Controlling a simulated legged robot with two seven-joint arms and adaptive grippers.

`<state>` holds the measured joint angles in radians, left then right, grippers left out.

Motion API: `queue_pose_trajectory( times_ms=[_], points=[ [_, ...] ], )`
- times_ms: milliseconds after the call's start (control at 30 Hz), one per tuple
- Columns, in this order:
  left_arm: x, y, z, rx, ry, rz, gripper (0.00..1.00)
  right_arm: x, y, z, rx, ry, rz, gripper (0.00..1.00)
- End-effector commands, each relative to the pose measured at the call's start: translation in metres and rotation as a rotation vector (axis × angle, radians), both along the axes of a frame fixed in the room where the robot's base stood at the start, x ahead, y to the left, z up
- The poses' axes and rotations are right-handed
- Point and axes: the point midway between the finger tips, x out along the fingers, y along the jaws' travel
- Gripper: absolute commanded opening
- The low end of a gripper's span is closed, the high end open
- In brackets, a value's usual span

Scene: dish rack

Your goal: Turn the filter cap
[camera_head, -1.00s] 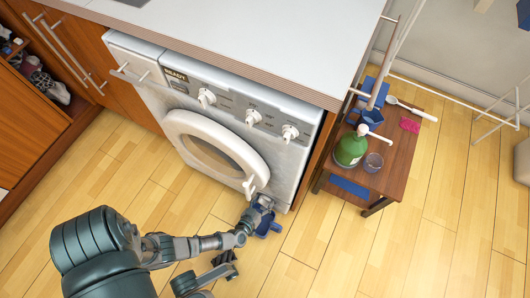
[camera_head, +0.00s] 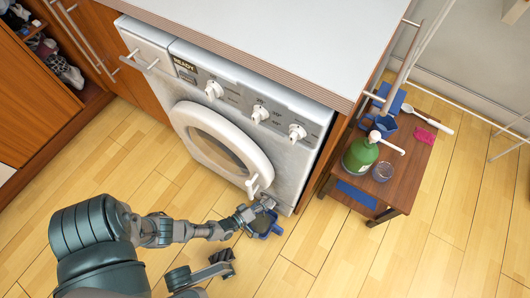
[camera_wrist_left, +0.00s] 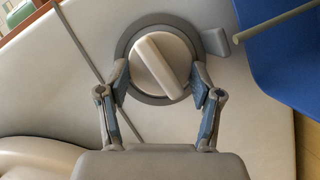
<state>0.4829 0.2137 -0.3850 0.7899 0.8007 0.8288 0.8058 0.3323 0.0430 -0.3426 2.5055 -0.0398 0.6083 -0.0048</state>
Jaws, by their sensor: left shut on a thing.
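The filter cap (camera_wrist_left: 160,65) is a round grey-rimmed disc with a raised pale bar across it, on the white lower front of the washing machine (camera_head: 291,172). The bar is tilted, its top end leaning left. My left gripper (camera_wrist_left: 160,79) has one fingertip on each side of the cap and is shut on it. In the head view my left gripper (camera_head: 250,213) is at the machine's lower right corner, where it hides the cap.
A blue container (camera_head: 266,227) is on the floor close by the gripper; its blue side (camera_wrist_left: 285,45) fills the wrist view's upper right. The round door (camera_head: 222,147) is closed. A small wooden table (camera_head: 412,165) with a green bottle (camera_head: 360,156) stands right. Floor in front is open.

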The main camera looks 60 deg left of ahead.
Motion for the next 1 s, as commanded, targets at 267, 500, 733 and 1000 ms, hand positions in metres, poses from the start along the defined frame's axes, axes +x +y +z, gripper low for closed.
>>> queue_pose_trajectory(
  times_ms=[267,500,733,1000],
  points=[
    [-0.0017,0.0051,-0.0035,-0.084,-0.045,0.007,0.3,0.0004,0.0,-0.0009,0.0,0.002,0.0,0.92],
    [-0.0023,0.0058,-0.0039,-0.106,-0.056,0.007,0.3,0.0005,0.0001,-0.0011,0.0,0.003,0.0,0.92],
    [-0.0024,0.0063,-0.004,-0.105,-0.057,0.008,0.3,0.0008,0.0002,-0.0013,0.0,0.003,0.0,0.92],
    [-0.0021,0.0048,-0.0035,-0.106,-0.058,0.005,0.9,0.0008,0.0002,-0.0014,0.0,0.004,0.0,0.92]
  ],
)
